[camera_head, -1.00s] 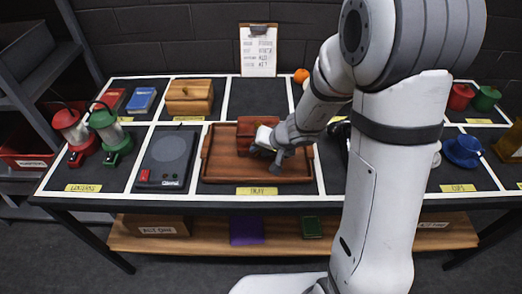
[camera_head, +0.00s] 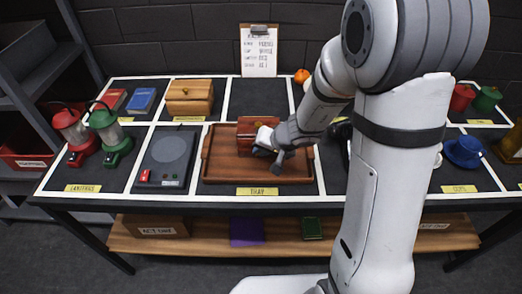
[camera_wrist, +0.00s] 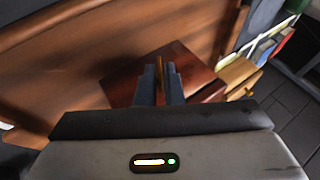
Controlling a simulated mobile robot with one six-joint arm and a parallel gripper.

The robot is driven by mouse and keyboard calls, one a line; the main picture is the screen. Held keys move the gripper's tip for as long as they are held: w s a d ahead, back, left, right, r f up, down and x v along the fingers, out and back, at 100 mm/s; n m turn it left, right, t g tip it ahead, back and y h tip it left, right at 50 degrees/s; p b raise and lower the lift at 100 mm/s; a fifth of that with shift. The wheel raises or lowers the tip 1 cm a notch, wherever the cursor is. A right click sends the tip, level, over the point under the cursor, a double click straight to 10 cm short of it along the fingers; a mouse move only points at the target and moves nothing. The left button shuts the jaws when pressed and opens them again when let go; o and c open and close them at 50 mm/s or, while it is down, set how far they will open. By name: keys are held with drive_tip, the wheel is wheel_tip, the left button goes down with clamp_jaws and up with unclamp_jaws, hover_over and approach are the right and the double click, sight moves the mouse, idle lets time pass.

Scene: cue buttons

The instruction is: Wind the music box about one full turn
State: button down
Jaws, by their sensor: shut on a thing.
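The music box is a reddish-brown wooden box (camera_head: 246,140) on the wooden tray (camera_head: 228,178), toward its back edge. It also shows in the wrist view (camera_wrist: 203,82), beyond my fingers. My gripper (camera_head: 262,148) is at the front right of the box in the head view and hides part of it. In the wrist view my gripper (camera_wrist: 160,75) has its two dark fingers shut on a narrow brass-coloured winding key (camera_wrist: 158,66) at the box. How far the key has turned cannot be read.
A light wooden box (camera_head: 190,98) stands behind and left of the tray. A dark flat device (camera_head: 167,158) with a red button lies left of it, beside red and green lanterns (camera_head: 110,133). A clipboard (camera_head: 259,50) leans on the back wall.

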drive_tip(key=b, duration=0.1)
drive_tip(key=f+y+b, duration=0.1)
drive_tip(key=b, duration=0.1)
drive_tip(key=shift+d, duration=0.2)
drive_tip(key=y+b, duration=0.1)
drive_tip(key=b, duration=0.3)
drive_tip(key=y+b, duration=0.1)
drive_tip(key=b, duration=0.3)
drive_tip(key=shift+d+f+m, duration=0.15)
drive_tip(key=shift+f+m, duration=0.15)
drive_tip(key=shift+m, duration=0.1)
drive_tip(key=t+y+b, duration=0.1)
drive_tip(key=y+b, duration=0.2)
drive_tip(key=b, duration=0.4)
drive_tip(key=shift+d+m, duration=0.1)
drive_tip(key=shift+m, duration=0.2)
drive_tip(key=shift+r+b, duration=0.1)
drive_tip(key=shift+b, duration=0.95)
drive_tip(key=shift+r+y+b, duration=0.2)
drive_tip(key=shift+y+b, duration=0.35)
drive_tip(key=shift+y, duration=0.05)
drive_tip(key=c, duration=1.6)
unclamp_jaws()
drive_tip(key=shift+c, duration=0.2)
drive_tip(key=shift+p+v, duration=0.6)
drive_tip(key=shift+v, duration=3.35)
